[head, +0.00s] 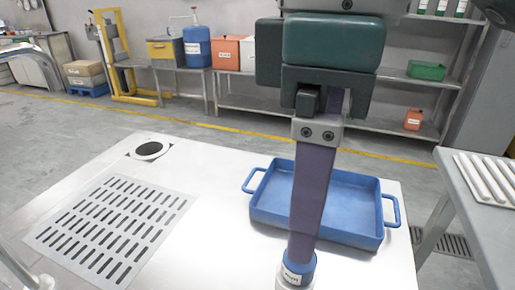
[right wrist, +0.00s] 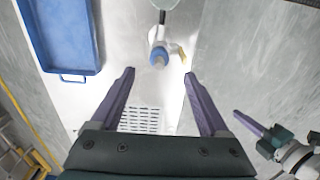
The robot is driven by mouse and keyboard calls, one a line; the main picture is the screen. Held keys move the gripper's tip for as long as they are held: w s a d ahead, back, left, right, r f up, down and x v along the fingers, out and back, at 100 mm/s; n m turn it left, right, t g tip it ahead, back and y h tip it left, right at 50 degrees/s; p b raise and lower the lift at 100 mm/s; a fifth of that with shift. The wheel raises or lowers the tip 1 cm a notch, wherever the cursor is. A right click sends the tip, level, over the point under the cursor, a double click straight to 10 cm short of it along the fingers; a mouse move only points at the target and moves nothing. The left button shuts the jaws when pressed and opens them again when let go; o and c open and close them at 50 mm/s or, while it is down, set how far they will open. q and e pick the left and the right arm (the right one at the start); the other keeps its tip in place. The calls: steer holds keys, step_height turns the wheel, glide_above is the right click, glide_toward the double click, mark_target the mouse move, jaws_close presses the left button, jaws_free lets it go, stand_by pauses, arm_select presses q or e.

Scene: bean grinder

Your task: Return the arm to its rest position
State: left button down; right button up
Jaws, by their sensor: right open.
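My right gripper (head: 302,240) hangs point-down in front of the blue tray in the head view. One purple finger largely hides the other there. In the right wrist view its two purple fingers (right wrist: 160,73) are spread wide, with nothing between them. A blue-and-white item (head: 297,271), perhaps part of the grinder, stands at the bottom edge of the head view, just below the fingertips. It also shows beyond the fingertips in the right wrist view (right wrist: 158,54). Another gripper, apparently my left (right wrist: 250,123), shows at the lower right of the right wrist view; its jaw opening is unclear.
The blue tray (head: 383,233) with two handles lies on the pale worktop, partly behind my right gripper. A slotted grate (head: 110,226) and a round dark opening (head: 149,150) are to the left. A side table (head: 482,215) holds white bars. Shelves stand behind.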

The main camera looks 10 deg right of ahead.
steer(key=shift+s+a+p, duration=0.2)
steer(key=shift+a+p, duration=0.2)
steer(key=shift+p, duration=0.05)
steer(key=s+a+r+m+t+y+p, duration=0.25)
steer(key=s+a+y+p, duration=0.2)
steer(key=p, duration=0.35)
steer(key=s+d+m+h+p, duration=0.2)
steer(key=s+d+m+p, duration=0.15)
steer(key=d, duration=0.35)
steer(key=s+d+m+h+p, duration=0.3)
steer(key=s+d, duration=0.1)
steer(key=d, duration=0.4)
step_height(320, 180, up, 37)
steer(key=t+p, duration=0.1)
steer(key=p, duration=3.6)
steer(key=shift+w+a+r+y+p, duration=0.15)
steer(key=shift+w+a+y+p, duration=0.2)
steer(key=shift+a, duration=0.1)
